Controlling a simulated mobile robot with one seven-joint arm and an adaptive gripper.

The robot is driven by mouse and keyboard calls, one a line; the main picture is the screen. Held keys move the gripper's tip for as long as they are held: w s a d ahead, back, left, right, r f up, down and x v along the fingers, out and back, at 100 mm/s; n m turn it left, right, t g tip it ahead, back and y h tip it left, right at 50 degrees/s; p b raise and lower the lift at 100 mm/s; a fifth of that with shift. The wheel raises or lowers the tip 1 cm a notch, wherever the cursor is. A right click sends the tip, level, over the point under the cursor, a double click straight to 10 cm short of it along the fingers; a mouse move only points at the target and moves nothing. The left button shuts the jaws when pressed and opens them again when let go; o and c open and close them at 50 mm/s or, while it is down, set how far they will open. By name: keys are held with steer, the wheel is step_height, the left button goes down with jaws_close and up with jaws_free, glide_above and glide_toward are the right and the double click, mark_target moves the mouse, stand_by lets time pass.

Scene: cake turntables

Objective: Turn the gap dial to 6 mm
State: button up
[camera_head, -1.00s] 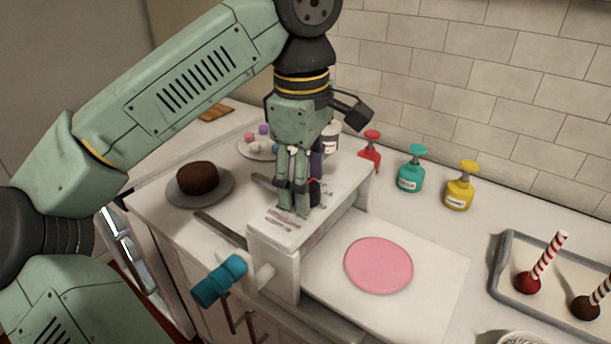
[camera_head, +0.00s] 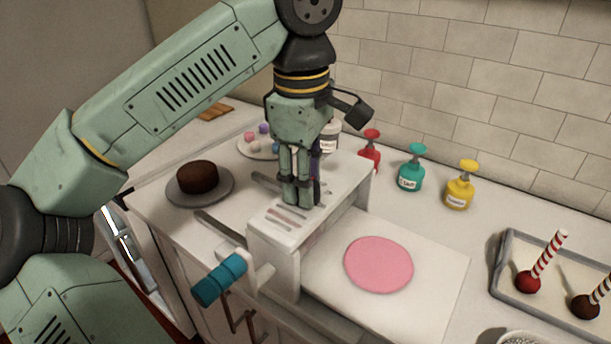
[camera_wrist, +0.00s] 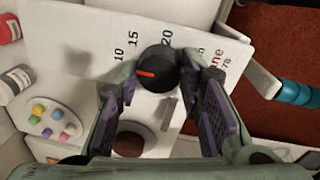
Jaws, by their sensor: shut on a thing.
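The gap dial (camera_wrist: 158,70) is a round black knob with a red pointer mark, on the white top of the sheeter (camera_head: 338,192). In the wrist view its red mark points left, a little below the printed 10. Printed numbers 10, 15 and 20 run around it; others are partly hidden. My gripper (camera_head: 300,196) reaches down onto the machine top and is shut on the dial, with one finger on each side of it in the wrist view. In the head view my fingers hide the dial.
A teal crank handle (camera_head: 220,281) sticks out at the machine's front. A pink disc (camera_head: 378,264) lies on the white board to the right. A brown cake (camera_head: 197,177) stands at left. Red, teal (camera_head: 411,172) and yellow (camera_head: 460,188) bottles stand behind; a tray (camera_head: 500,275) is at right.

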steer(key=n+b, duration=0.1)
steer(key=n, duration=0.3)
steer(key=shift+n, duration=0.3)
steer(key=n+b, duration=0.1)
steer(key=n, duration=0.3)
steer(key=shift+y, duration=0.3)
stand_by(0.4)
steer(key=o, duration=1.2)
